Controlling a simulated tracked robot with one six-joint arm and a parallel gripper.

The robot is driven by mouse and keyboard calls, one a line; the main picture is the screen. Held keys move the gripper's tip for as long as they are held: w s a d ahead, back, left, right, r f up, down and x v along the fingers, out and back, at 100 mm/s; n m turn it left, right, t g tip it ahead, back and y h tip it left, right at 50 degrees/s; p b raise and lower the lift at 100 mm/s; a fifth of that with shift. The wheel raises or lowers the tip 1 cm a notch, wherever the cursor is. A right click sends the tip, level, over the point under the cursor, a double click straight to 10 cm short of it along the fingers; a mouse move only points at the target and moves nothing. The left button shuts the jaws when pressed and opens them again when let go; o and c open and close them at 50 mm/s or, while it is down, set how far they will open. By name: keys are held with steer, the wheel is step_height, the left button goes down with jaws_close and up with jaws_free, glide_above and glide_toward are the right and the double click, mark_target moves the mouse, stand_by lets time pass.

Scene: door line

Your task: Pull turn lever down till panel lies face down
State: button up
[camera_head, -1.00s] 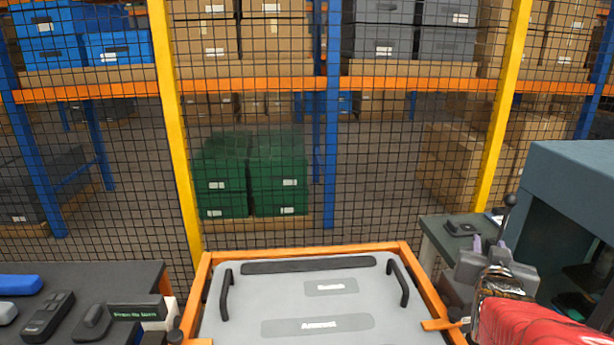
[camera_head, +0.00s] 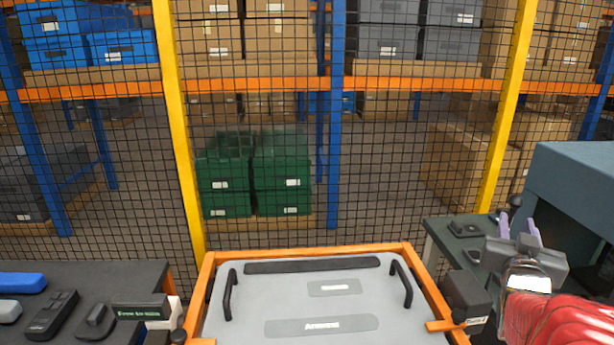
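A light grey panel (camera_head: 290,300) with two black side handles and a dark strip along its far edge sits in an orange frame (camera_head: 213,275). Its labelled side faces up toward me. A dark box (camera_head: 465,293) is mounted at the frame's right side. A dark knob of what looks like the turn lever (camera_head: 515,201) shows at the right, mostly hidden by my gripper. My gripper (camera_head: 518,228) has its two pale purple fingers apart, around or in front of the lever; I cannot tell which. No grip on it shows.
A dark table (camera_head: 100,275) with small devices stands at left. A grey-green bench (camera_head: 450,240) and a blue-grey cabinet (camera_head: 580,190) stand at right, close to my arm. A mesh fence with yellow posts (camera_head: 180,130) closes off the shelves behind.

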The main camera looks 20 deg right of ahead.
mark_target(511, 202)
steer(key=x, duration=1.2)
steer(key=shift+w, duration=0.1)
steer(key=shift+c, duration=0.3)
jaws_close()
steer(key=shift+a, duration=0.15)
